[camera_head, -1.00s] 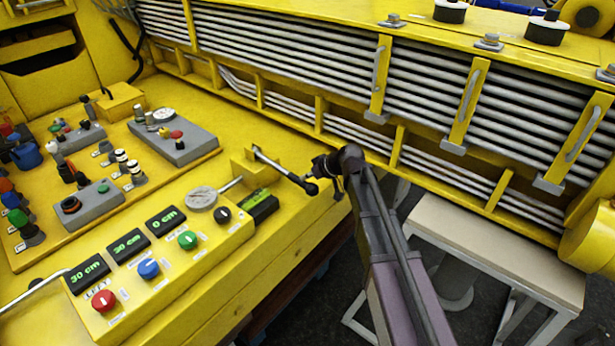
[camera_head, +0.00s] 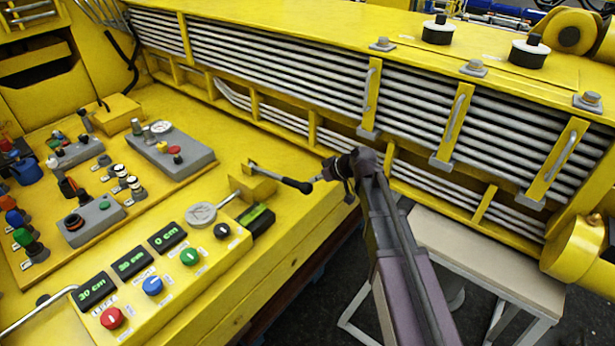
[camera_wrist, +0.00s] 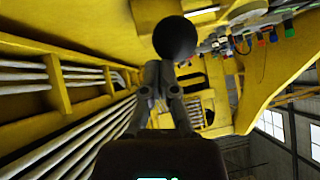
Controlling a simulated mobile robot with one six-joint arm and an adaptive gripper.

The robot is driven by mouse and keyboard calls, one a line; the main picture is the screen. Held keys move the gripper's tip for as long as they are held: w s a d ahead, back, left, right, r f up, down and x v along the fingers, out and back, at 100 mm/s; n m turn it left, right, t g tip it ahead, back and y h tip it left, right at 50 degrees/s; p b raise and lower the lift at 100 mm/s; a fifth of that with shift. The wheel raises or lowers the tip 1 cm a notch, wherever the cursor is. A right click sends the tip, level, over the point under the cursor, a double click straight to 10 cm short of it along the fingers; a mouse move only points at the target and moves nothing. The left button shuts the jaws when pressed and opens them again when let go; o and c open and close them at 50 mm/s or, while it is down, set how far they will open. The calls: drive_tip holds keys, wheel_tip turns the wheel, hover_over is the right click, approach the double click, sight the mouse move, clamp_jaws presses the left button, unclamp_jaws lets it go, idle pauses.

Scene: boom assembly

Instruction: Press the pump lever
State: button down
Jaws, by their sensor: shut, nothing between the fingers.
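In the wrist view the round black knob (camera_wrist: 175,38) is large, just beyond and slightly right of my fingertips. My gripper (camera_head: 322,177) is shut and empty, its tips right beside the knob end. In the wrist view the shut gripper fingers (camera_wrist: 159,86) point at the knob. I cannot tell whether they touch it.
A button box with a red button (camera_head: 112,317) and green displays lies left of the lever. A grey gauge (camera_head: 201,213) sits close to it. Yellow framing with grey pipes (camera_head: 290,80) runs behind my arm. A pale-topped stool (camera_head: 470,245) stands at right.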

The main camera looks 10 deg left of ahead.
drive_tip(key=shift+p+v, duration=1.2)
drive_tip(key=shift+v, duration=1.2)
drive_tip(key=shift+d, duration=0.1)
drive_tip(key=c, duration=0.9)
unclamp_jaws()
drive_tip(key=shift+f, duration=0.15)
drive_tip(key=shift+o, duration=0.7)
drive_tip(key=s+d+f+m+h+b, duration=0.1)
drive_tip(key=s+d+f+m+h, duration=0.1)
drive_tip(key=d, duration=0.4)
drive_tip(key=s+d+f+m+g+h+b, duration=0.1)
drive_tip(key=s+d+f+m+h, duration=0.1)
drive_tip(key=s+d+f, duration=0.2)
drive_tip(key=s+d, duration=0.1)
drive_tip(key=d, duration=0.1)
drive_tip(key=shift+d+f+m, duration=0.2)
drive_tip(key=shift+d+m, duration=0.1)
drive_tip(key=shift+m, duration=0.1)
drive_tip(key=s+d+f+m+g+h+b, duration=0.1)
drive_tip(key=s+d+f+m+h, duration=0.1)
drive_tip(key=s+d, duration=0.3)
drive_tip(key=s+d+f+m+h+b, duration=0.1)
drive_tip(key=s+d+m+h, duration=0.2)
drive_tip(key=d, duration=0.6)
drive_tip(key=shift+s+d+f+m+g, duration=0.2)
drive_tip(key=shift+s+f+m+g, duration=0.2)
drive_tip(key=shift+s+m, duration=0.55)
drive_tip(key=shift+a, duration=0.15)
